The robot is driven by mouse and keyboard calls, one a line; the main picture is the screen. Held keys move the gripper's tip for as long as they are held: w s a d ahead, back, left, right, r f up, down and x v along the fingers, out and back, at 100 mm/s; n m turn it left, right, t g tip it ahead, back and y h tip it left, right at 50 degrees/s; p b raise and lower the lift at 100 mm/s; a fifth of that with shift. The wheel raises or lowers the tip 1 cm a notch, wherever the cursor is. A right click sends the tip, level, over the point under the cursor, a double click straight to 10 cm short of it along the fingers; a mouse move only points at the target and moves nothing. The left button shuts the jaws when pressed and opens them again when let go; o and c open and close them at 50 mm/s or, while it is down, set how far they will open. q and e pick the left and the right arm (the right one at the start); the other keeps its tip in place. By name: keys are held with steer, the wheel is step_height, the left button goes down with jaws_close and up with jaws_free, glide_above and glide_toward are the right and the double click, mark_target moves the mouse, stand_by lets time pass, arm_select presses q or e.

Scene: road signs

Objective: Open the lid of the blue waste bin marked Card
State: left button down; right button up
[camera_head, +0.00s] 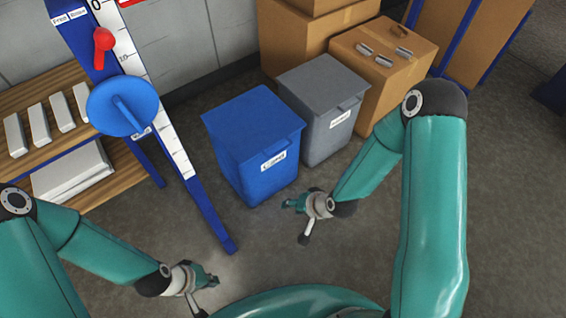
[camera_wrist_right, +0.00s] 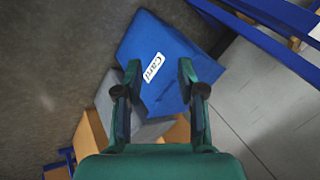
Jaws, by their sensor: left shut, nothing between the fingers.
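The blue waste bin (camera_head: 262,185) stands on the floor with its lid (camera_head: 250,125) closed. A white label reading Card (camera_head: 273,160) is on its front, and it also shows in the right wrist view (camera_wrist_right: 153,66). My right gripper (camera_head: 290,204) is in front of the bin, low and to the right, apart from it. In the right wrist view its two fingers (camera_wrist_right: 158,75) are spread with nothing between them; the blue bin (camera_wrist_right: 165,35) lies beyond. My left gripper (camera_head: 212,281) is at the bottom, away from the bin, shut and empty.
A grey bin (camera_head: 325,140) stands right beside the blue one. Cardboard boxes (camera_head: 375,75) are behind it. A blue frame with a white scale (camera_head: 172,140) and a wooden shelf (camera_head: 30,150) are at the left. Floor in front is clear.

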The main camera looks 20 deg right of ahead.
steer(key=w+d+f+m+t+b, duration=0.5)
steer(key=w+f+b, duration=0.65)
steer(key=b, duration=0.45)
steer(key=m+t+y+b, duration=0.2)
steer(key=m+t+b, duration=0.15)
steer(key=b, duration=1.05)
glide_toward(281, 151)
steer(key=shift+n+t, duration=0.35)
steer(key=shift+n, duration=0.1)
steer(key=b+x, duration=0.1)
steer(key=x, duration=0.2)
steer(key=b+x, duration=0.2)
steer(key=x, duration=0.2)
steer(key=f+b+x, duration=0.1)
steer(key=x, duration=0.2)
steer(key=shift+w+f+b, duration=0.2)
steer(key=shift+w+b, duration=0.05)
steer(key=shift+b, duration=0.1)
jaws_close()
